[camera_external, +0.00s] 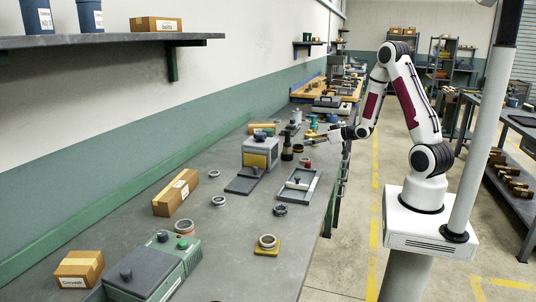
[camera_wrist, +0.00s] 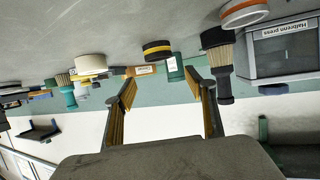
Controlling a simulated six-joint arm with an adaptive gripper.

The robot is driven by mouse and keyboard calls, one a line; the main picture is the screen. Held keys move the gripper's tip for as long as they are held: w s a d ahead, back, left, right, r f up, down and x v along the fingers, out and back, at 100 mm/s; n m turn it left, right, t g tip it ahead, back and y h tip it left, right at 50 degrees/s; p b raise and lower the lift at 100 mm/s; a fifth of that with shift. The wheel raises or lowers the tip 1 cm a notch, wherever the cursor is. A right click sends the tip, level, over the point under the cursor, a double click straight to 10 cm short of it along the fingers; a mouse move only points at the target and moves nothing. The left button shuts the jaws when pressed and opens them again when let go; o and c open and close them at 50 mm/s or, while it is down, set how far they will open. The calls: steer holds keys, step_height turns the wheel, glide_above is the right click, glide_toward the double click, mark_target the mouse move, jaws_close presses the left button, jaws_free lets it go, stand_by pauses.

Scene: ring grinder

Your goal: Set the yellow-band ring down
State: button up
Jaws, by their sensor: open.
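The yellow-band ring (camera_wrist: 157,49) is black with a yellow stripe. In the wrist view, which is upside down, it shows beyond my fingertips, in line with the gap between them. My gripper (camera_wrist: 160,76) is open, its two fingers wide apart with nothing between them. In the external view the gripper (camera_external: 310,142) is low over the far part of the bench. The ring (camera_external: 298,148) is small there, just right of a dark brush, close to the fingertips. I cannot tell whether its underside touches the bench.
The dark brush (camera_wrist: 218,62) stands close beside the ring. An orange-band ring (camera_wrist: 244,12) and the grey press (camera_external: 260,152) are near. A tray (camera_external: 299,187), loose rings and cardboard boxes (camera_external: 176,192) lie on the nearer bench (camera_external: 240,235), with bare surface between them.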

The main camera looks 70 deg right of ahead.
steer(key=shift+v, duration=2.3)
steer(key=s+a+r+n+g, duration=0.1)
steer(key=s+a+r+g, duration=0.25)
steer(key=a+r, duration=0.8)
steer(key=s+a+r+n+g+y, duration=0.2)
steer(key=s+a+g+y, duration=0.1)
steer(key=s+a, duration=1.4)
steer(key=shift+a+r+g+y, duration=0.15)
steer(key=shift+a+g+y, duration=0.3)
steer(key=shift+a, duration=0.45)
